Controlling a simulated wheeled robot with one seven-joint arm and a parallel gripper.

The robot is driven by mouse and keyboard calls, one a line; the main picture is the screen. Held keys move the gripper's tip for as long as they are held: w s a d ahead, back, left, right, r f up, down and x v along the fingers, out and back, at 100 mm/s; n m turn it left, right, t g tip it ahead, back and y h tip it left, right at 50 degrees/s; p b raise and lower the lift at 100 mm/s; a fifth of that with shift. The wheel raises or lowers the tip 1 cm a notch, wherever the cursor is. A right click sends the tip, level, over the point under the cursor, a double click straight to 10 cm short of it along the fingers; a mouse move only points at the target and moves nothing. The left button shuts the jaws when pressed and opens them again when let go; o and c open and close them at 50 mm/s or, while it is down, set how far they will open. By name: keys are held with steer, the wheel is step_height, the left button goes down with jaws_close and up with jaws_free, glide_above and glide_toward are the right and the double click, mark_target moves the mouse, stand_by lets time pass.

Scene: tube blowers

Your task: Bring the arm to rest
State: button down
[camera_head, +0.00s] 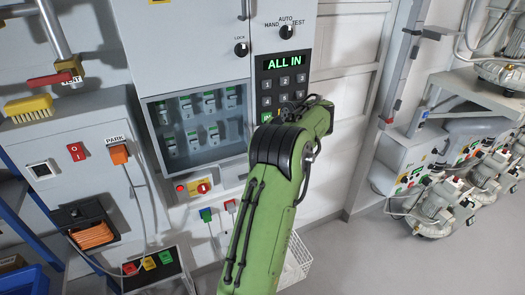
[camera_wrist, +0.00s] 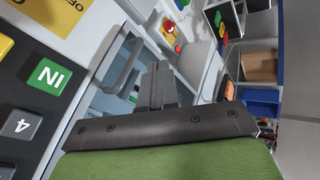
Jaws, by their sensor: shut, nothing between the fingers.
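My green arm (camera_head: 262,225) reaches up from the bottom of the head view and bends at a black joint in front of the grey cabinet. In the wrist view my gripper (camera_wrist: 157,82) shows as dark fingers shut together, with nothing between them. It is close to the cabinet front, beside the keypad with its green IN key (camera_wrist: 48,77) and a grey handle (camera_wrist: 124,66). I cannot tell whether it touches anything. In the head view the keypad (camera_head: 284,82) is partly covered by my arm, which also hides most of the gripper.
A glazed compartment (camera_head: 198,120) with several green-and-white tags is left of my arm. A red-and-yellow switch (camera_head: 203,187) sits below it. An orange PARK plug (camera_head: 119,154) with a cable is further left. Blowers (camera_head: 440,210) stand at right; the floor (camera_head: 370,260) between is clear.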

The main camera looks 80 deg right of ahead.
steer(key=d+p+v, duration=0.1)
steer(key=v, duration=0.6)
steer(key=shift+r+p, duration=0.3)
steer(key=shift+r, duration=0.1)
steer(key=shift+a, duration=0.15)
